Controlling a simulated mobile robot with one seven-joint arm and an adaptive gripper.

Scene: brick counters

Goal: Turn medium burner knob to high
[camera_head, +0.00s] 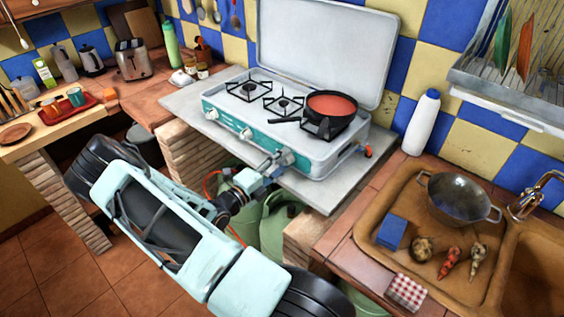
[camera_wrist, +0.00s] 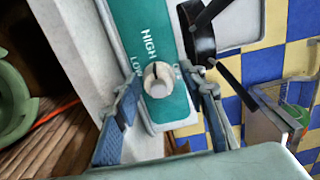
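The camping stove (camera_head: 322,157) has a teal front panel with a row of three white knobs. The left knob (camera_head: 211,114), middle knob (camera_head: 246,133) and right knob (camera_head: 285,157) show in the head view; I cannot tell which one is labelled medium. My gripper (camera_head: 272,168) is at the right knob. In the wrist view the white knob (camera_wrist: 159,80) lies between the two fingers of my gripper (camera_wrist: 164,88), with a gap on each side. A dark mark shows on the knob, and "HIGH" and "LOW" are printed beside it.
A pan (camera_head: 332,104) of red food sits on the right burner. The stove lid (camera_head: 325,45) stands open behind. Green gas bottles (camera_head: 277,222) stand below. A white bottle (camera_head: 422,122) and the sink counter with a pot (camera_head: 459,199) are to the right.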

